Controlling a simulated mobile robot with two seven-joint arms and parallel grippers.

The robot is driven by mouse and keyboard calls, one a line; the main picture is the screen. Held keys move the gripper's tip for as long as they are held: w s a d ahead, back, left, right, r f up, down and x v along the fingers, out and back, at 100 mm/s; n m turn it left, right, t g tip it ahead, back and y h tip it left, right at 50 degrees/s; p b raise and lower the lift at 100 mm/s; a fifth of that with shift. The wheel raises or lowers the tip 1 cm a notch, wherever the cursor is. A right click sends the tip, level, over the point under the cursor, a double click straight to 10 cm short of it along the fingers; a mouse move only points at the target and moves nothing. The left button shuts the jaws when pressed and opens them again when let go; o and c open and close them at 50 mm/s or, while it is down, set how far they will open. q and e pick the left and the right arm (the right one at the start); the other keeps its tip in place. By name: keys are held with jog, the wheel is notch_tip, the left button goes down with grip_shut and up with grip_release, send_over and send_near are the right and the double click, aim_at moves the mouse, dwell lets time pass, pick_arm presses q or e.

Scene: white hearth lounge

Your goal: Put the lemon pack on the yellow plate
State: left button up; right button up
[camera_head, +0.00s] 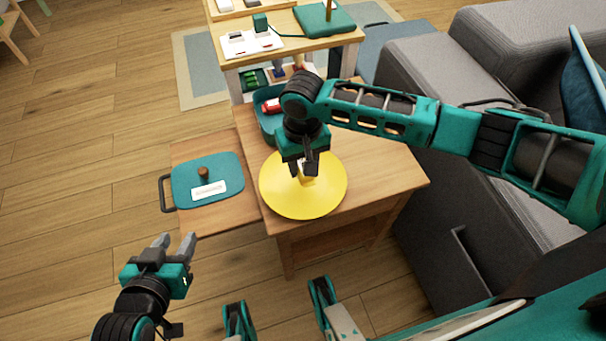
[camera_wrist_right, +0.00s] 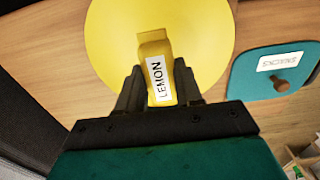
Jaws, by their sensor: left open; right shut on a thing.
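The yellow plate (camera_head: 325,196) lies on the small wooden table, and it fills the upper middle of the right wrist view (camera_wrist_right: 208,30). The lemon pack (camera_head: 308,179) is a small yellow carton with a white label reading LEMON, clear in the right wrist view (camera_wrist_right: 157,68). My right gripper (camera_head: 304,170) points down over the plate and is shut on the pack; its fingers (camera_wrist_right: 158,92) sit on either side of it. I cannot tell whether the pack touches the plate. My left gripper (camera_head: 176,243) is open and empty, low at the left, away from the table.
A teal lid (camera_head: 225,167) with a brown knob and white label lies on the pulled-out wooden board left of the plate. A teal bin (camera_head: 266,123) with a red item stands behind. A grey sofa (camera_head: 440,195) borders the right. Floor is free at left.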

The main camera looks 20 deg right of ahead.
notch_tip(320, 180, down, 4)
jog(key=shift+f+b, duration=0.1)
jog(key=shift+b, duration=0.65)
jog(key=o, duration=1)
jog(key=shift+o, duration=0.2)
